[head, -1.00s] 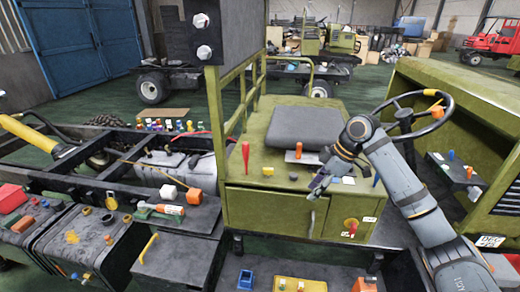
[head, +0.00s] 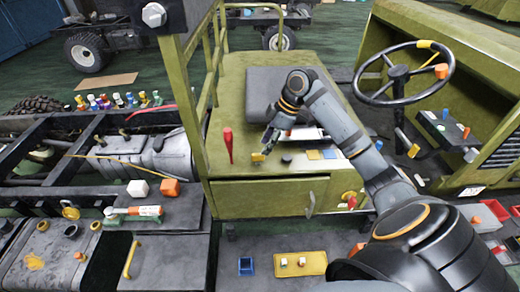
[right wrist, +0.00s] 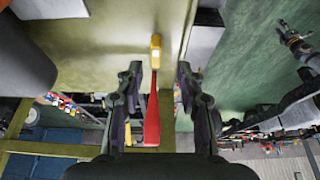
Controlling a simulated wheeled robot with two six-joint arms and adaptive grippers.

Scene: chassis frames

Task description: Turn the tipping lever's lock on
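A red lever (head: 228,143) stands upright at the front left of the green seat box (head: 300,196). A small yellow block (head: 258,157) sits just right of its base. My right gripper (head: 267,147) is just above and beside the yellow block. In the right wrist view my right gripper (right wrist: 158,78) is open, its fingers apart. The yellow block (right wrist: 155,50) and red lever (right wrist: 152,120) appear between the fingers, with no visible contact. Which part is the lock I cannot tell for sure. My left gripper is not in view.
The seat (head: 280,92) is behind my right forearm. The steering wheel (head: 405,72) stands to the right. A black knob (head: 286,158) and coloured plates lie right of the yellow block. A green post frame (head: 203,95) rises left of the lever.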

